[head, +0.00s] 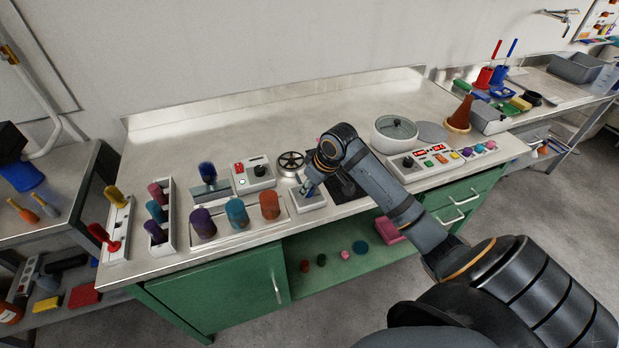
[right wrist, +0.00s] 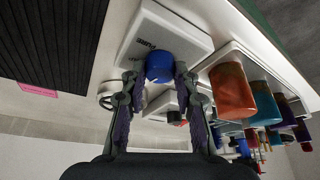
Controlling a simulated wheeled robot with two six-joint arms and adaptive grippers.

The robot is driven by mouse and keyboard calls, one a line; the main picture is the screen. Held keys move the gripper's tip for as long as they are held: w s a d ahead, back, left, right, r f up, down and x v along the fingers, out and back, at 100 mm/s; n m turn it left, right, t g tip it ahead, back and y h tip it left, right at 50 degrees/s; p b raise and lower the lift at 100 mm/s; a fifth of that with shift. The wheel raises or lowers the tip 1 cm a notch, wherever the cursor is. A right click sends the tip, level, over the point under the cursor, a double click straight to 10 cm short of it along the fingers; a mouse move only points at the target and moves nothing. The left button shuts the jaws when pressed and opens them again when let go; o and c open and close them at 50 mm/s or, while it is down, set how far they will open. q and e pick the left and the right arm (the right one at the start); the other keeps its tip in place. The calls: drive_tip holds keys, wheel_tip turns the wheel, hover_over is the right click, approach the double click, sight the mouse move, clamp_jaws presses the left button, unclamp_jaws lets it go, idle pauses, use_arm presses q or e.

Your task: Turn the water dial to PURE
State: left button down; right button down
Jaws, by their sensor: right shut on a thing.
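The water dial is a round blue knob (right wrist: 160,67) on a white panel box (right wrist: 165,32), seen in the right wrist view. The printed word PURE shows on the panel beyond the knob; another label to its left is partly hidden by a finger. My right gripper (right wrist: 158,78) has a finger on each side of the knob and is shut on it. In the head view the right gripper (head: 309,188) points down at the white panel box (head: 312,203), and it hides most of the knob. My left gripper is not in view.
Orange (head: 269,205), teal and purple cylinders stand in a tray left of the dial. A handwheel (head: 290,163) and a red-display box (head: 253,177) lie behind. A lidded pot (head: 394,134) and a button panel (head: 440,160) are at right. The counter's back strip is clear.

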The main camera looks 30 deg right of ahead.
drive_tip(key=m+h+p, duration=0.1)
drive_tip(key=m+p, duration=0.2)
drive_tip(key=p, duration=0.2)
drive_tip(key=m+h+p, duration=0.1)
drive_tip(key=m+p, duration=0.3)
drive_tip(key=p, duration=0.1)
drive_tip(key=m+h+p, duration=0.2)
drive_tip(key=m+p, duration=0.2)
drive_tip(key=shift+w+a+r+g+p, duration=0.1)
drive_tip(key=shift+a+r+g+p, duration=0.2)
drive_tip(key=shift+a+g+p, duration=0.1)
drive_tip(key=shift+m+h+p, duration=0.3)
drive_tip(key=shift+m+p, duration=0.3)
drive_tip(key=shift+m, duration=0.3)
drive_tip(key=m, duration=0.1)
drive_tip(key=m+g+p, duration=0.1)
drive_tip(key=shift+w+f+m+h, duration=0.1)
drive_tip(key=shift+f+m+h, duration=0.05)
drive_tip(key=shift+m+h, duration=0.15)
drive_tip(key=m+g, duration=0.1)
drive_tip(key=m, duration=0.1)
drive_tip(key=shift+w+m, duration=0.1)
drive_tip(key=shift+m, duration=0.2)
drive_tip(key=shift+f+m+g+h, duration=0.1)
drive_tip(key=shift+m+g+h, duration=0.35)
drive_tip(key=shift+m, duration=0.95)
drive_tip(key=shift+g, duration=0.25)
drive_tip(key=c, duration=1)
unclamp_jaws()
drive_tip(key=shift+y, duration=0.25)
